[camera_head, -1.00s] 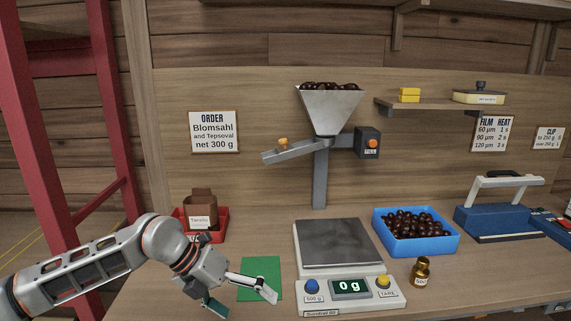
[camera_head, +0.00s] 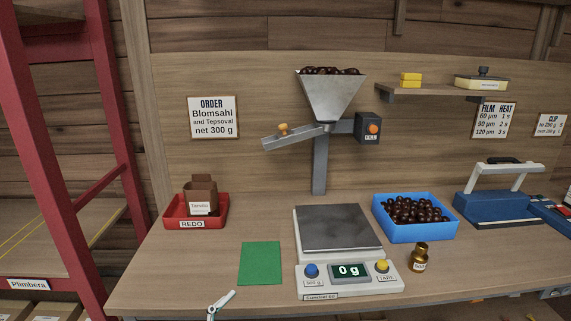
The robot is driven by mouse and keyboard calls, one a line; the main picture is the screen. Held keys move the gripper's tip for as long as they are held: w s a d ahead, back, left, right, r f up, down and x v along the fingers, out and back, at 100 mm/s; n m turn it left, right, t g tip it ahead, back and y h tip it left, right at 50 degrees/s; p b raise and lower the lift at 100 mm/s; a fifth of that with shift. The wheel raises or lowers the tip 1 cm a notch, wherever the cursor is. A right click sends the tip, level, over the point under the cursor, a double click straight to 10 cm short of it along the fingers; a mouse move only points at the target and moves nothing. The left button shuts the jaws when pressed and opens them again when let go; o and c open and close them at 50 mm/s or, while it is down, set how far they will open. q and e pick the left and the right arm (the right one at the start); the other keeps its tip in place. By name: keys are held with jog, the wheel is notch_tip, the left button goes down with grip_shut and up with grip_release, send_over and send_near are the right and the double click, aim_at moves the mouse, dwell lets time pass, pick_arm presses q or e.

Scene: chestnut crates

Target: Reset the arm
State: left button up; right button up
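My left gripper (camera_head: 219,305) shows only in part at the bottom edge of the head view, in front of the table's front edge. One pale finger shows; the rest of the gripper and the arm are cut off by the frame, so its opening cannot be judged. It is apart from the green mat (camera_head: 260,263) behind it, and nothing is seen in it. My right gripper is not in view.
The scale (camera_head: 336,228) reads 0 g, its plate empty. Behind it stands a chestnut hopper (camera_head: 331,100) with a chute. A red REDO tray (camera_head: 214,222) holds a brown bag (camera_head: 201,192). A blue crate (camera_head: 416,232) of chestnuts, a small bottle (camera_head: 419,257) and a sealer (camera_head: 497,204) stand right.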

pick_arm(q)
jog(key=s+a+f+n+g+y, duration=0.1)
jog(key=s+a+f+n+y, duration=0.1)
jog(key=f, duration=0.5)
jog(key=s+a+f+n+g+y, duration=0.2)
jog(key=s+a+f+n+y, duration=0.1)
jog(key=s+a+f, duration=0.4)
jog(key=s+a+f+n+g+y, duration=0.2)
jog(key=s+a+f+n+y, duration=0.1)
jog(key=s+f, duration=0.4)
jog(key=shift+a+f+n, duration=0.6)
jog(key=shift+a+f, duration=0.15)
jog(key=shift+f, duration=0.05)
